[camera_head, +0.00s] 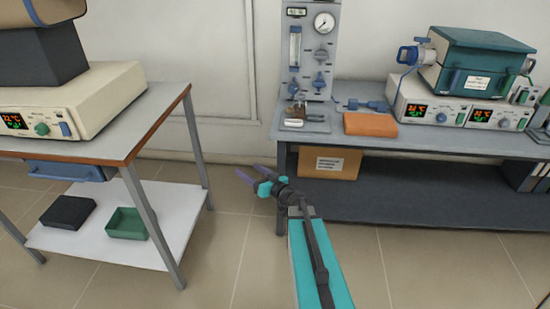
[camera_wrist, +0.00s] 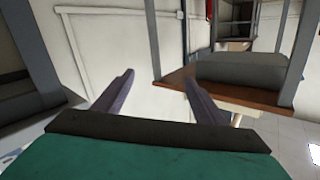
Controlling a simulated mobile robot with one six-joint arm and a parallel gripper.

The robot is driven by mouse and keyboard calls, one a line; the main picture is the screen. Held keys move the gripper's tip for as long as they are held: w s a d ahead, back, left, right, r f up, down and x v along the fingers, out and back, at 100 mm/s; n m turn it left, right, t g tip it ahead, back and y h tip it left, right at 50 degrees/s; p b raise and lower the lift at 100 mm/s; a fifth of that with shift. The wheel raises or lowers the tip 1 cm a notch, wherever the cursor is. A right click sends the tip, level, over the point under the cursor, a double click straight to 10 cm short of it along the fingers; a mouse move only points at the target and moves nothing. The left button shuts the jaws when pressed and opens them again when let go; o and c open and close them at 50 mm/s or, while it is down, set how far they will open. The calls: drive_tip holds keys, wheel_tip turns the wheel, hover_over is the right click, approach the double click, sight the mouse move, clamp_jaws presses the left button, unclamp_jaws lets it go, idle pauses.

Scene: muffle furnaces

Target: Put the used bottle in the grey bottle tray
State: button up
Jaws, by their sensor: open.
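I cannot make out the used bottle in either view, and no tray is clearly recognisable as the grey bottle tray. A dark grey box-like thing (camera_head: 68,212) lies on the white lower shelf of the left table; I cannot tell whether it is the tray. My gripper (camera_head: 249,174) is in the gap between the two tables, above the floor, pointing left and away. In the wrist view my gripper (camera_wrist: 160,90) shows two purple fingers spread apart with nothing between them.
A green tray (camera_head: 127,224) sits on the left table's lower shelf (camera_head: 95,247). The left table carries a cream furnace base (camera_head: 75,103). The right bench (camera_head: 430,147) holds an orange-brown block (camera_head: 370,124), a gas panel (camera_head: 306,50) and a teal furnace (camera_head: 478,62). Floor between them is clear.

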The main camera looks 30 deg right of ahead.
drive_tip(key=a+f+m+g+h, duration=0.1)
drive_tip(key=a+f, duration=0.6)
drive_tip(key=s+a+f+m+g+h, duration=0.1)
drive_tip(key=s+a+f+g, duration=0.25)
drive_tip(key=f, duration=0.35)
drive_tip(key=s+a+f+m+g+h, duration=0.1)
drive_tip(key=s+a+f+g+h, duration=0.2)
drive_tip(key=f, duration=0.5)
drive_tip(key=s+a+f+g, duration=0.1)
drive_tip(key=s+a+f, duration=0.2)
drive_tip(key=s+f, duration=0.3)
drive_tip(key=s+a+f+g, duration=0.3)
drive_tip(key=s+f+g, duration=0.5)
drive_tip(key=s, duration=0.7)
drive_tip(key=s+a+n+g+y, duration=0.1)
drive_tip(key=s+a+n+g, duration=0.1)
drive_tip(key=s, duration=0.6)
drive_tip(key=s+a+n+g, duration=0.2)
drive_tip(key=s+g, duration=0.2)
drive_tip(key=s, duration=0.4)
drive_tip(key=shift+s+a+y, duration=0.2)
drive_tip(key=shift+a+y, duration=0.15)
drive_tip(key=shift+y, duration=0.05)
drive_tip(key=shift+r, duration=0.1)
